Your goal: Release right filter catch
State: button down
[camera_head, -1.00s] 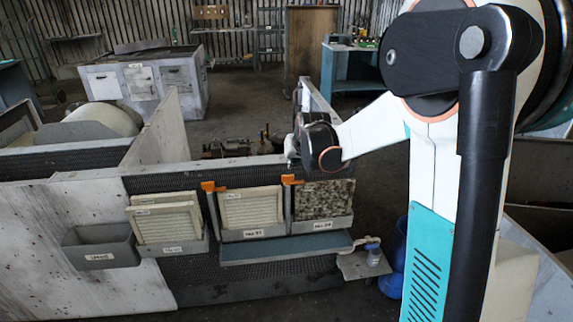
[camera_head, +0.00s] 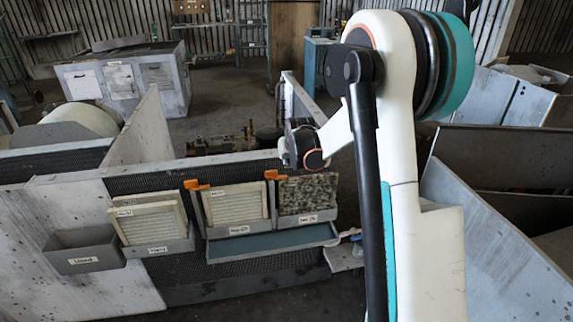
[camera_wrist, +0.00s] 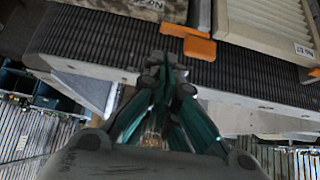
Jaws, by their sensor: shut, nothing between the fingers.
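The right orange filter catch (camera_head: 275,175) sits at the top of the post left of the speckled, dirty right filter (camera_head: 307,193). The left orange catch (camera_head: 196,184) sits above the post beside the middle pale filter (camera_head: 237,204). In the wrist view, seen upside down, the right catch (camera_wrist: 190,40) lies just beyond and right of my gripper (camera_wrist: 168,62). The gripper's fingers are together and empty; whether they touch the catch cannot be told. The left catch (camera_wrist: 311,75) is at the right edge there. The fingertips are not clear in the head view.
A grey bin (camera_head: 82,251) and a holder of pale filters (camera_head: 152,222) are left of the filter slots. A blue-grey ledge (camera_head: 270,243) juts out below. Grey panels (camera_head: 505,215) stand right of my arm. A white cabinet (camera_head: 125,78) stands behind.

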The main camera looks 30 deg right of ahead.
aim_at(276, 175)
jog(key=b+x, duration=0.3)
jog(key=x, duration=0.6)
